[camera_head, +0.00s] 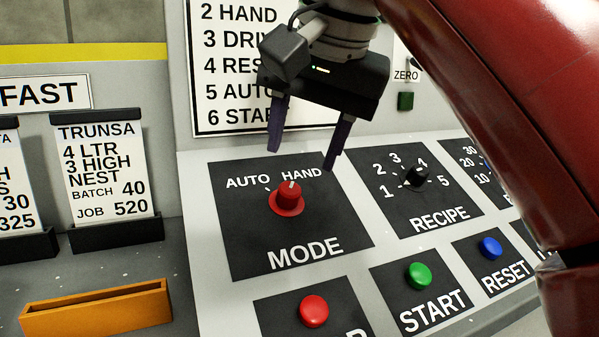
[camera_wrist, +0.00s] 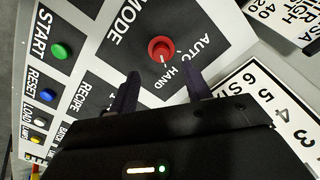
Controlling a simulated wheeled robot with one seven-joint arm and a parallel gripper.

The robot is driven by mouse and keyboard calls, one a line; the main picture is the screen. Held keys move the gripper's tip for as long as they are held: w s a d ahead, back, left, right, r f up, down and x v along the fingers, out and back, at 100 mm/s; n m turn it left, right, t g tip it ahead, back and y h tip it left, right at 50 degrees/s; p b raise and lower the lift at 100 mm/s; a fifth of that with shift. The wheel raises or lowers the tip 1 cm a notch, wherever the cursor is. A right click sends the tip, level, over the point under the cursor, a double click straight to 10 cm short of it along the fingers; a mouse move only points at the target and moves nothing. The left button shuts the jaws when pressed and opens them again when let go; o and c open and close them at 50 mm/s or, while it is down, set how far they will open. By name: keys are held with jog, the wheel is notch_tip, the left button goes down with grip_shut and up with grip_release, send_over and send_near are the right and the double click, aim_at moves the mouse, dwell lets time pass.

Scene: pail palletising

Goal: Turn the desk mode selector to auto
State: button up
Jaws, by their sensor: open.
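The red mode selector knob (camera_head: 288,198) sits on the black MODE plate (camera_head: 240,240) of the sloped desk, below the words AUTO and HAND. Its white mark points up toward HAND. The knob also shows in the wrist view (camera_wrist: 161,50), with its white mark toward the HAND side. My gripper (camera_head: 303,158) is open and empty, above and behind the knob, its two dark fingers apart. In the wrist view the fingers (camera_wrist: 160,85) point toward the knob, which lies beyond the tips. I see no contact with it.
The black recipe knob (camera_head: 415,177) is to the right. The red button (camera_head: 314,311), green START button (camera_head: 419,276) and blue RESET button (camera_head: 490,248) lie in front. A numbered sign (camera_head: 230,80) stands behind. An orange holder (camera_head: 97,307) and label cards (camera_head: 105,175) are at left.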

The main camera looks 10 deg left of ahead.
aim_at(290, 188)
jog(key=shift+x, duration=3.75)
jog(key=shift+a, duration=0.1)
jog(key=c, duration=1)
jog(key=n, duration=0.3)
jog(key=shift+n, duration=0.3)
jog(key=n, duration=0.3)
jog(key=shift+n, duration=0.3)
jog(key=n, duration=0.6)
jog(key=shift+n, duration=0.4)
